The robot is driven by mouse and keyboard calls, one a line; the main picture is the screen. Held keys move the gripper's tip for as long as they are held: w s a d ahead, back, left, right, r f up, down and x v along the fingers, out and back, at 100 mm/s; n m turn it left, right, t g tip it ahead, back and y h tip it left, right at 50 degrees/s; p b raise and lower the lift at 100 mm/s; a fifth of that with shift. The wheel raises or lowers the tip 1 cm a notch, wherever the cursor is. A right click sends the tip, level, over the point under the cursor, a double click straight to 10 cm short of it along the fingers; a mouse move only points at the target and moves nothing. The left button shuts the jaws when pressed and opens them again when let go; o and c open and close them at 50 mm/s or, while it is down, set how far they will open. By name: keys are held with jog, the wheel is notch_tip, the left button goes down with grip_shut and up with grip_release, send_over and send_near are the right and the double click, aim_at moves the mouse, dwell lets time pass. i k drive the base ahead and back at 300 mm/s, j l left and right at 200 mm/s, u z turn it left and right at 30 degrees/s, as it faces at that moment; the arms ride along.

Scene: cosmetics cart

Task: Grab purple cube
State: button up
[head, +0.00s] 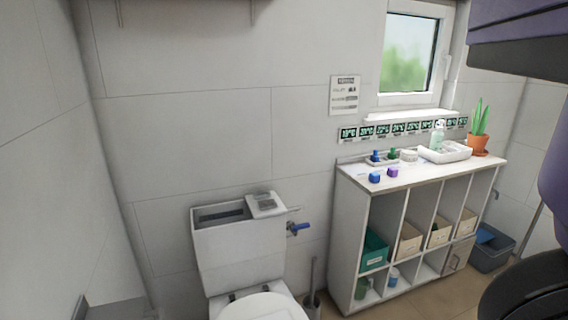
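A small purple cube (392,173) sits on the white top of the shelf cart (430,172), near its front edge toward the left end. A blue cube (375,177) sits just to its left, close to it. Large dark and purple parts of my own arm fill the right edge of the head view. My gripper's fingers do not show, so I cannot see where it is relative to the cube.
Behind the cubes are a tray with blue and green items (383,160), a white tray with a bottle (446,152) and a potted plant (478,140). A toilet (240,255) stands left of the cart. A grey bin (491,250) stands right.

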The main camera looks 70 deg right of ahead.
aim_at(392, 172)
jog(key=z, duration=2.35)
jog(key=i, duration=0.4)
jog(key=i+l+u, duration=0.2)
jog(key=i+u, duration=0.15)
jog(key=i, duration=0.15)
jog(key=i+l+u, duration=0.4)
jog(key=i+u, duration=0.1)
jog(key=u, duration=0.3)
jog(key=i+j, duration=0.05)
